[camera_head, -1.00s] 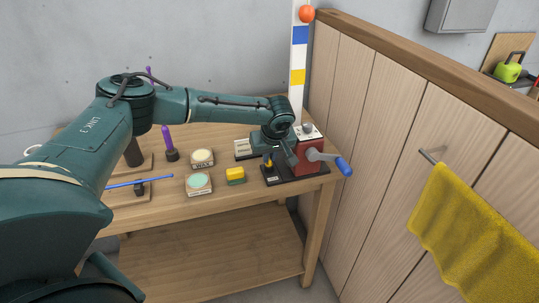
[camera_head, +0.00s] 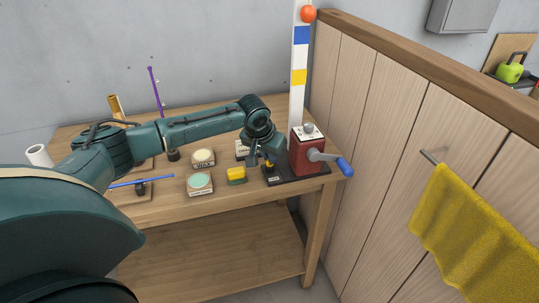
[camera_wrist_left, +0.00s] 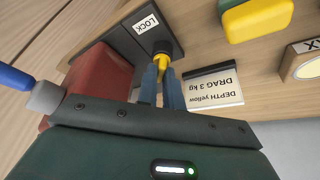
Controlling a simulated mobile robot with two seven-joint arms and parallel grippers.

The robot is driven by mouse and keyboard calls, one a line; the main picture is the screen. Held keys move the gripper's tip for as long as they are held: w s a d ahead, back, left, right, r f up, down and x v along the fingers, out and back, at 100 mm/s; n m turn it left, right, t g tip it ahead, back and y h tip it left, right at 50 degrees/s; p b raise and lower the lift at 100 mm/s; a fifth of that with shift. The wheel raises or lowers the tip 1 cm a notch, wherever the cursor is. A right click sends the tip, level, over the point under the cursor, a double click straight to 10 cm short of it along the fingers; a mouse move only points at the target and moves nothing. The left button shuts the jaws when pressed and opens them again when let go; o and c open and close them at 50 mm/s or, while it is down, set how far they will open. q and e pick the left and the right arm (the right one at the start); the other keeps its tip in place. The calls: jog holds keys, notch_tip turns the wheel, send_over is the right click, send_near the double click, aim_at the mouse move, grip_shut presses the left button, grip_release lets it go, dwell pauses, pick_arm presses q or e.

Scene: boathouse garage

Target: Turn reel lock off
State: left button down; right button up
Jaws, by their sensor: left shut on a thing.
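The red reel box (camera_head: 304,152) stands on a black base at the right end of the workbench, with a grey knob on top and a crank with a blue handle (camera_head: 344,167) on its right. In the left wrist view, a short lock lever (camera_wrist_left: 163,50) with a yellow band rises from the black base beside the white LOCK label (camera_wrist_left: 145,24). My left gripper (camera_head: 266,162) is at this lever, left of the reel box. In the wrist view its two fingers (camera_wrist_left: 162,75) are shut on the lever. The fingers hide part of it. My right gripper is out of view.
A card reading "DEPTH yellow, DRAG 3 kg" (camera_wrist_left: 213,88) lies beside the base. A striped post (camera_head: 298,90) stands behind the reel. Wooden panelling (camera_head: 380,120) bounds the right.

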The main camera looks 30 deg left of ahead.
pick_arm(q)
jog(key=m+h, duration=0.1)
jog(key=m, duration=0.3)
jog(key=shift+a+m+h, duration=0.15)
jog(key=shift+m+h, duration=0.15)
jog(key=shift+h, duration=0.1)
jog(key=m+g+h, duration=0.1)
jog(key=m, duration=0.3)
jog(key=shift+a, duration=0.1)
jog(key=shift+m+h, duration=0.3)
jog(key=c, duration=1.5)
grip_release()
jog(key=shift+c, duration=0.2)
jog(key=shift+r, duration=0.1)
jog(key=b+v, duration=0.1)
jog(key=v, duration=1.2)
jog(key=shift+b, duration=0.3)
jog(key=shift+w, duration=0.15)
